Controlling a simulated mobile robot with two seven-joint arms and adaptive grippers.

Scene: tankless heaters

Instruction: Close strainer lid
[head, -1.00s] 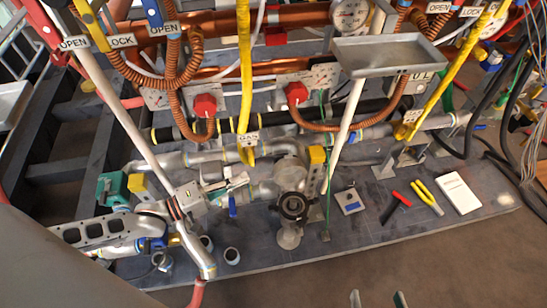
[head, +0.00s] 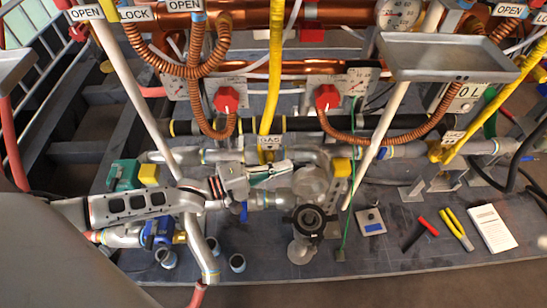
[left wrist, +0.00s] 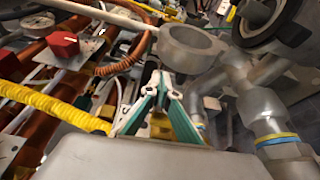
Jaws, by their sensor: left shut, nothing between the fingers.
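The strainer (head: 313,180) is a grey metal cup on the pipework, right of the middle in the head view. Its round open mouth (left wrist: 190,42) shows in the left wrist view. The lid, with a black ring (head: 304,221), stands swung open at the near side of the cup. The black ring also shows at the upper right of the left wrist view (left wrist: 292,34). My left gripper (head: 288,167) is shut and empty, just left of the cup. Its green and white fingers meet just below the mouth in the left wrist view (left wrist: 160,76). Contact cannot be told. My right gripper is not in view.
Red-knobbed valves (head: 328,97) and corrugated copper hoses stand behind. A grey tray (head: 450,62) on a pale post overhangs the right.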

